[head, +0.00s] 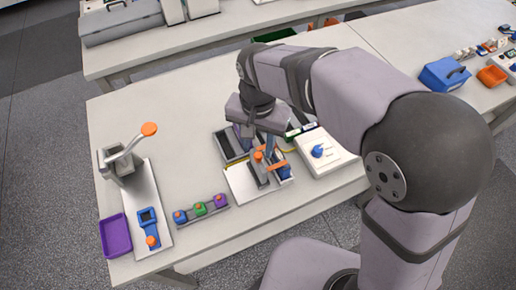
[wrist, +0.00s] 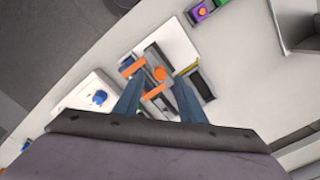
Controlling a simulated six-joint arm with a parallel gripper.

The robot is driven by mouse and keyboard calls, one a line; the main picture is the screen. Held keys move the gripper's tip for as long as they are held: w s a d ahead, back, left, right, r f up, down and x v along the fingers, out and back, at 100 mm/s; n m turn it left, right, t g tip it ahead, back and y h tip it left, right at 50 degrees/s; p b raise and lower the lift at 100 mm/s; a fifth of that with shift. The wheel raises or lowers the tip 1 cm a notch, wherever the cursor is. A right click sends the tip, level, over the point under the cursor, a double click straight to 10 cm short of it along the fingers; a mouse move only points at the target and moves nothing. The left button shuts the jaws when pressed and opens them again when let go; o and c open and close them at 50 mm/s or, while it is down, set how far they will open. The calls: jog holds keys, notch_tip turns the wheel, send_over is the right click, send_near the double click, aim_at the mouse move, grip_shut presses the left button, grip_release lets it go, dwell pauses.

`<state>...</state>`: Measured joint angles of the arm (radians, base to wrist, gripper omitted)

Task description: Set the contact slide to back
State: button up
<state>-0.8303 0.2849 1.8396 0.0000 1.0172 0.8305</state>
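The cycler fixture stands on a white plate (head: 240,184), which also shows in the wrist view (wrist: 178,43). On it is a dark slide rail (head: 256,172) topped by a round orange knob (head: 258,156). I take this for the contact slide; its exact position along the rail is partly hidden. Beside it is a blue holder with an orange bar (head: 277,167). My gripper (head: 258,145) points down over the fixture. In the wrist view its two blue-grey fingers (wrist: 157,96) are spread apart, with the orange knob (wrist: 160,73) showing beyond the gap. I see nothing held.
A white box with a blue dial (head: 320,151) stands close right of the fixture. A rack of blue, green and purple blocks (head: 201,208) lies in front left. Farther left are a lever press (head: 122,160) and a purple tray (head: 115,236). The table's left-middle is clear.

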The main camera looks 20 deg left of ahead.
aim_at(258, 155)
jog(key=shift+f+p, duration=0.3)
jog(key=shift+f, duration=1.35)
jog(key=shift+c, duration=0.6)
grip_shut()
jog(key=s+a, duration=0.3)
jog(key=shift+s+a+p, duration=0.35)
jog(key=shift+p, duration=0.05)
jog(key=shift+o, duration=0.6)
grip_release()
jog(key=shift+s+a, duration=0.15)
jog(key=shift+r, duration=0.15)
